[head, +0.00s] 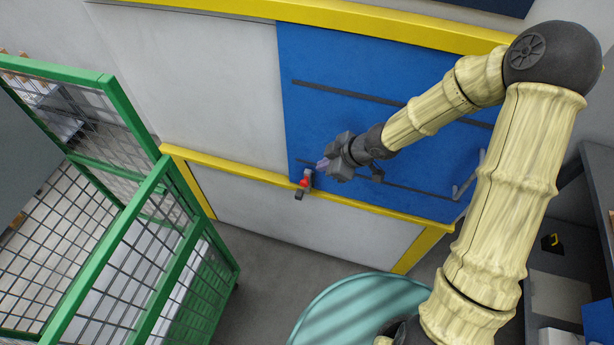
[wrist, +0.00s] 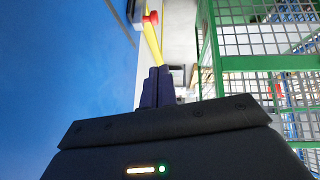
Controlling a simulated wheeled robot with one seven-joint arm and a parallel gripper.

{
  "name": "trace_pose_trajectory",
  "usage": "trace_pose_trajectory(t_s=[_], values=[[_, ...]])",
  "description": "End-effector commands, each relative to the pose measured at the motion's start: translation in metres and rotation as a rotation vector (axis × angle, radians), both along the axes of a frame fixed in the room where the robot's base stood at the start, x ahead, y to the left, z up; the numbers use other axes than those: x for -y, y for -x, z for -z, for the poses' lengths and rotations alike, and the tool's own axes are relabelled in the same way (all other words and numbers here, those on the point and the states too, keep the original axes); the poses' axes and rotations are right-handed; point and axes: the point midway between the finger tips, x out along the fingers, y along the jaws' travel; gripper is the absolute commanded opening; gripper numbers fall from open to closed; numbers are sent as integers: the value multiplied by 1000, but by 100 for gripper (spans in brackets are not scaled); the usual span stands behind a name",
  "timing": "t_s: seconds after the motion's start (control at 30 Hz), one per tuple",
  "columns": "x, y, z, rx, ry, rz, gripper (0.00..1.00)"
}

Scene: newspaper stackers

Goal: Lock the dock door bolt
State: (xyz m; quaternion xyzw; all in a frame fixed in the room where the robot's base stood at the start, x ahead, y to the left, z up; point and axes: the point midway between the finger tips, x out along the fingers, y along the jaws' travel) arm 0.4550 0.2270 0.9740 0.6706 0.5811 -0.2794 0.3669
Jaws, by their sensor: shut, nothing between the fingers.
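The blue dock door (head: 320,115) fills the wall ahead, framed in yellow. The bolt, with a red knob (head: 305,182) and a dark grey bracket, sits at the door's lower left by the yellow rail. In the wrist view the red knob (wrist: 152,17) shows at the top, beyond my fingers. My gripper (head: 322,165) is close to the bolt, slightly above and right of the knob in the head view. Its purple fingers (wrist: 157,87) are together and empty. They look apart from the knob in the wrist view. Whether the bolt is engaged I cannot tell.
A green mesh cage (head: 160,205) stands at left, and also at right in the wrist view (wrist: 210,55). A yellow rail (head: 380,211) runs below the door. A round teal surface (head: 350,305) is at bottom centre. Dark shelving (head: 597,185) stands at right. Grey floor (head: 262,260) lies open below the wall.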

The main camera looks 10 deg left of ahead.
Motion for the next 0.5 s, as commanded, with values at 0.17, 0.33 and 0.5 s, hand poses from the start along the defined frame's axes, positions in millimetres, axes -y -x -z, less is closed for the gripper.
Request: trace_pose_trajectory(t_s=[0.17, 0.33, 0.5], values=[[-2, 0, 0, 5, -7, -10, 0], [-2, 0, 0, 4, -5, -8, 0], [-6, -1, 7, 3, -5, -9, 0]])
